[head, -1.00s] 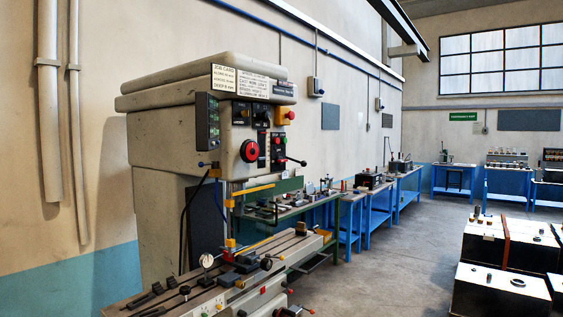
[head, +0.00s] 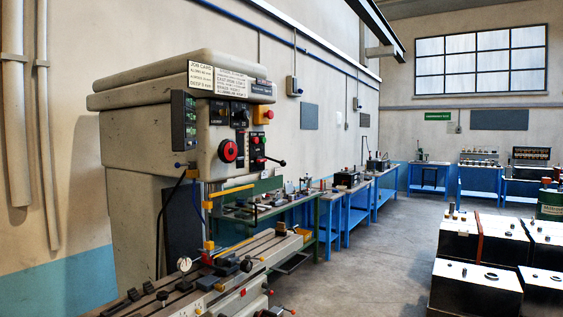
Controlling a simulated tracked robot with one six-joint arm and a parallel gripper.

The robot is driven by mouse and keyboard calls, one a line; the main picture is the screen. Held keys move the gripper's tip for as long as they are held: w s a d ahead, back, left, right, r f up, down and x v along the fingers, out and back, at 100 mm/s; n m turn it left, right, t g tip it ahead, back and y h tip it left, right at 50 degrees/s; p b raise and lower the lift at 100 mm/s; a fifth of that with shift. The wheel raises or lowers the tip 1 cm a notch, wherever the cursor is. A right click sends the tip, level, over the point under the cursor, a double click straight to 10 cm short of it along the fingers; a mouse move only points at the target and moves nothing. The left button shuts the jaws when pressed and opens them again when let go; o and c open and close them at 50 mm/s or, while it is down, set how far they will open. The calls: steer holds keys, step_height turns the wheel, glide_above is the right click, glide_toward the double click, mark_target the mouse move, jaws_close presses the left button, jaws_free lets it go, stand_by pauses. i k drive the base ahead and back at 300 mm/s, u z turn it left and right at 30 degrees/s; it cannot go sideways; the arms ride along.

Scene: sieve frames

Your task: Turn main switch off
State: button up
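A large beige milling machine (head: 145,140) stands at the left in the head view. I cannot read the labels, so I cannot tell for certain which one is the main switch. My gripper is not in view.
The machine's table (head: 240,262) juts forward at lower left. Blue workbenches (head: 357,205) line the wall behind it. Black-and-white blocks (head: 475,285) stand at lower right. Clear grey floor (head: 370,260) lies between.

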mark_target(259, 160)
steer(key=z, duration=0.1)
steer(key=i, duration=2.35)
steer(key=u, duration=1.8)
